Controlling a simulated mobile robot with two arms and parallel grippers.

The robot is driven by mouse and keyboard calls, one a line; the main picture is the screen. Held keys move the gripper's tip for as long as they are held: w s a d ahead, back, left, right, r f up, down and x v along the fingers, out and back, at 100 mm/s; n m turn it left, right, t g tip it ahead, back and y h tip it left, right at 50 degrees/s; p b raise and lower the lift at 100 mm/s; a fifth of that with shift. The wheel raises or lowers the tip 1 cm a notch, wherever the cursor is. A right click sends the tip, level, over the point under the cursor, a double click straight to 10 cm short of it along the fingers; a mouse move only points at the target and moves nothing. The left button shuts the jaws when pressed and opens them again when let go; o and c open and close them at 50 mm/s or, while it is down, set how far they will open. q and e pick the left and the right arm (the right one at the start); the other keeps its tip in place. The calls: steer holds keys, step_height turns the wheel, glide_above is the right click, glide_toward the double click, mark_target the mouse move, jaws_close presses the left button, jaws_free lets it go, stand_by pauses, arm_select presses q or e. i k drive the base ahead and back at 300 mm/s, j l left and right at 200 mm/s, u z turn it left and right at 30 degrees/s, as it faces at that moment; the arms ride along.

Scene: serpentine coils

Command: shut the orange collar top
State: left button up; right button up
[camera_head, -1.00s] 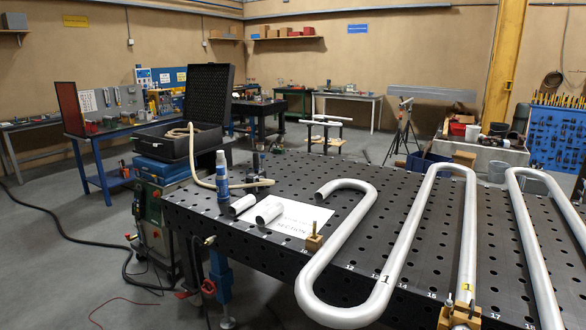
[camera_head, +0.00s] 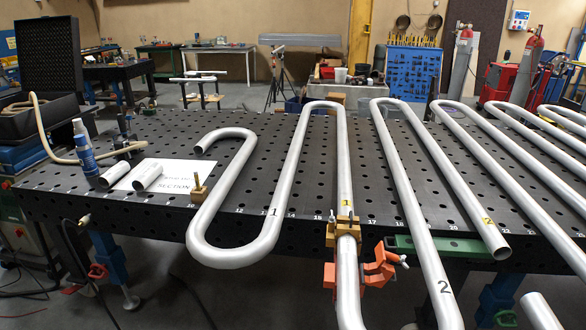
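The orange collar (camera_head: 378,270) is around the silver pipe (camera_head: 347,290) near the front edge of the table, at the lower middle of the head view. Orange parts show on both sides of the pipe. Just above the collar, a brass-coloured clamp block (camera_head: 343,232) sits on the same pipe. Neither of my grippers is in view.
The black perforated table (camera_head: 255,190) carries several serpentine silver pipes. A green bar (camera_head: 440,246) lies along the front edge to the right. A brass block (camera_head: 198,188), a blue bottle (camera_head: 84,146) and a paper sheet (camera_head: 170,172) are at left. Pipes overhang the front edge.

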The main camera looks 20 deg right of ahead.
mark_target(382, 265)
steer(key=k+l, duration=0.15)
steer(key=l, duration=0.25)
steer(key=k+l, duration=0.15)
steer(key=l, duration=0.2)
steer(key=k+l, duration=0.15)
steer(key=l, duration=0.25)
steer(key=k+l, duration=0.15)
steer(key=l, duration=0.25)
steer(key=k+l, duration=0.15)
steer(key=l, duration=0.25)
steer(key=k+l, duration=0.1)
steer(key=l, duration=0.25)
